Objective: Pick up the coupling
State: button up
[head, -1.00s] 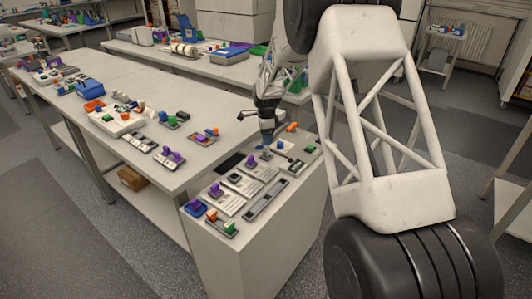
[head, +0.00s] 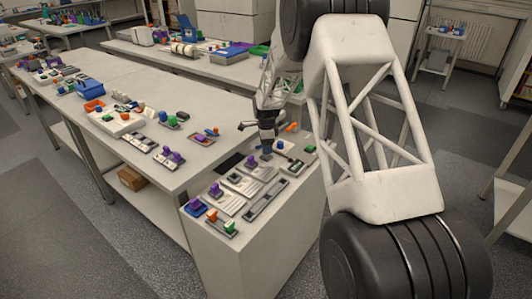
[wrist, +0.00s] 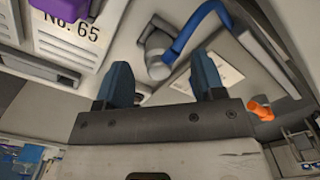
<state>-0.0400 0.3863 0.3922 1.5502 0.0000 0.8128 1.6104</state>
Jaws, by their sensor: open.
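My gripper (wrist: 163,82) is open, with its two dark blue fingers apart at the bottom of the wrist view. Just beyond the fingertips lies a grey, round-ended piece (wrist: 160,52) with a curved blue tube (wrist: 198,25) beside it. This may be the coupling, but I cannot tell for sure. Nothing shows held between the fingers. In the head view, my gripper (head: 267,150) is low over the back part of the white bench end. The small parts directly under it are partly hidden there.
Plates with purple blocks (head: 217,190) and a long grey rail (head: 266,200) lie in front of the gripper. Orange pieces (head: 292,127) lie behind it to the right. In the wrist view, a purple block (wrist: 62,8) sits at the upper left. The long bench (head: 200,108) has free patches.

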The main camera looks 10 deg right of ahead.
jog(key=shift+f, duration=1.6)
jog(key=shift+c, duration=0.3)
jog(key=c, duration=1)
